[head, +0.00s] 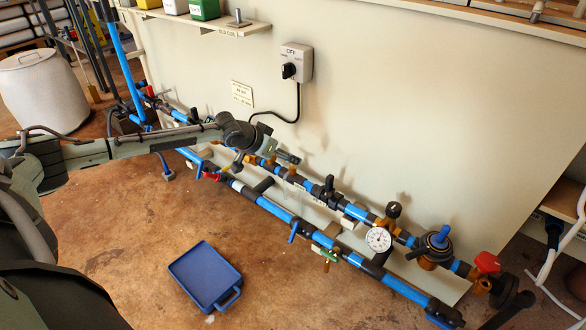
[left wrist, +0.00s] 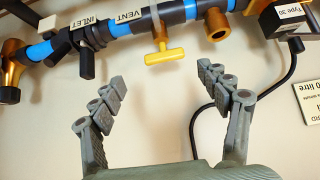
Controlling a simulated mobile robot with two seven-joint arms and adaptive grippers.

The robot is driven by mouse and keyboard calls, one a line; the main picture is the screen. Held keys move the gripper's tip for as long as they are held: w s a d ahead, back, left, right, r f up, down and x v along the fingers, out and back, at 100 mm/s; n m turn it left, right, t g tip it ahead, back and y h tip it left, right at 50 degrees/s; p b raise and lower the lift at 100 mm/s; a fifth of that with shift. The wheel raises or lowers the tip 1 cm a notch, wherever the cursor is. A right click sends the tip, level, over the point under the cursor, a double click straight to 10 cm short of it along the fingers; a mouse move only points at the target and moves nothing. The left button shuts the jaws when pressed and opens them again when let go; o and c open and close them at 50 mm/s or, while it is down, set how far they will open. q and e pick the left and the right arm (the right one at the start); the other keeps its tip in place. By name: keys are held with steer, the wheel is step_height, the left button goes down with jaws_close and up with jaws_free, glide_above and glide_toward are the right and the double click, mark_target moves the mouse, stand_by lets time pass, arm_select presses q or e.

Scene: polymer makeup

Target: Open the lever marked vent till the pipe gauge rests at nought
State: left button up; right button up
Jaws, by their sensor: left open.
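The vent lever is a yellow T-shaped handle (left wrist: 164,56) beside the white VENT label (left wrist: 129,17) on the blue and black pipe in the left wrist view. My left gripper (left wrist: 162,78) is open and empty, with the yellow handle just beyond and between its fingertips, apparently not touching. In the head view my left gripper (head: 287,156) is over the upper pipe by the wall, and my wrist hides the yellow handle. The round white pipe gauge (head: 378,239) is farther right along the pipework; its reading is too small to tell. My right gripper is not in view.
A black handle (left wrist: 87,60) sits close by at the INLET label (left wrist: 88,26). A black cable (left wrist: 205,105) runs near the right finger. A wall switch (head: 293,64) marked OFF is above the pipes.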

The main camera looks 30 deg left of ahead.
arm_select(q)
steer(key=b+x, duration=0.1)
steer(key=x, duration=0.1)
steer(key=b+x, duration=0.1)
steer(key=x, duration=0.4)
steer(key=shift+w+a+f+b, duration=0.15)
steer(key=shift+w+a+b, duration=0.2)
steer(key=shift+w+b, duration=0.05)
steer(key=c, duration=1.2)
